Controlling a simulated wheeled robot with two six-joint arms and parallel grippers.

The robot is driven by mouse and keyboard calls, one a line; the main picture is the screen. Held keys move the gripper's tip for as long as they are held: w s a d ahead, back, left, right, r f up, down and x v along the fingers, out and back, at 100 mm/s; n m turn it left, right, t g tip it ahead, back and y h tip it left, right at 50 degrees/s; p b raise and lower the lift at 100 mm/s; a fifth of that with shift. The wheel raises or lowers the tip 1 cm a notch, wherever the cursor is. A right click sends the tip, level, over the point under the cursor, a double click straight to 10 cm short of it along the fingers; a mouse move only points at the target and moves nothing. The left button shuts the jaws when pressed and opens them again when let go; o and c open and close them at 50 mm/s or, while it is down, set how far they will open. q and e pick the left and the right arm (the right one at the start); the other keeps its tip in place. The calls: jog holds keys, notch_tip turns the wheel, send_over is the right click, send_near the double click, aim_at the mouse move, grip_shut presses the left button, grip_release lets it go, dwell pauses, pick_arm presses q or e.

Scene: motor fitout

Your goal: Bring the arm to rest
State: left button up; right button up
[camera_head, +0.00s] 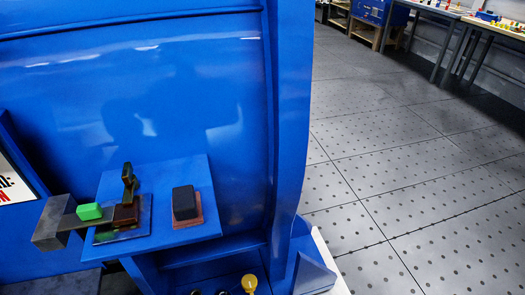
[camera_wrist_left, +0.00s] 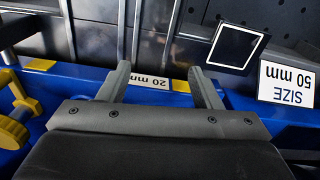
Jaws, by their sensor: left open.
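My left gripper (camera_wrist_left: 162,82) shows in the left wrist view with its two grey fingers spread apart and nothing between them. Behind the fingers is a blue ledge (camera_wrist_left: 75,77) with a small "20 mm" label (camera_wrist_left: 151,81), seen upside down. The fingers overlap the ledge in the picture; I cannot tell whether they touch it. I cannot make out my left gripper in the head view. My right gripper is in neither view.
A blue shelf (camera_head: 175,163) carries a black block (camera_head: 184,203) on a brown base and a dark upright piece (camera_head: 129,181). A green block (camera_head: 90,211) is at left. A yellow part (camera_wrist_left: 18,112) and a "SIZE 50 mm" sign (camera_wrist_left: 288,82) flank the gripper. Floor (camera_head: 420,190) at right is clear.

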pick_arm(q)
jog(key=s+a+f+m+p, duration=0.1)
jog(key=s+a, duration=0.2)
jog(key=s, duration=0.6)
jog(key=s+a+f+m+p, duration=0.1)
jog(key=s+a, duration=0.3)
jog(key=s, duration=0.5)
jog(key=s+a+f+m+p, duration=0.2)
jog(key=s+a+f+p, duration=0.1)
jog(key=s, duration=0.6)
jog(key=shift+s+a+f+t+y, duration=0.15)
jog(key=shift+s+a+t+y, duration=0.15)
jog(key=shift+a+y, duration=0.1)
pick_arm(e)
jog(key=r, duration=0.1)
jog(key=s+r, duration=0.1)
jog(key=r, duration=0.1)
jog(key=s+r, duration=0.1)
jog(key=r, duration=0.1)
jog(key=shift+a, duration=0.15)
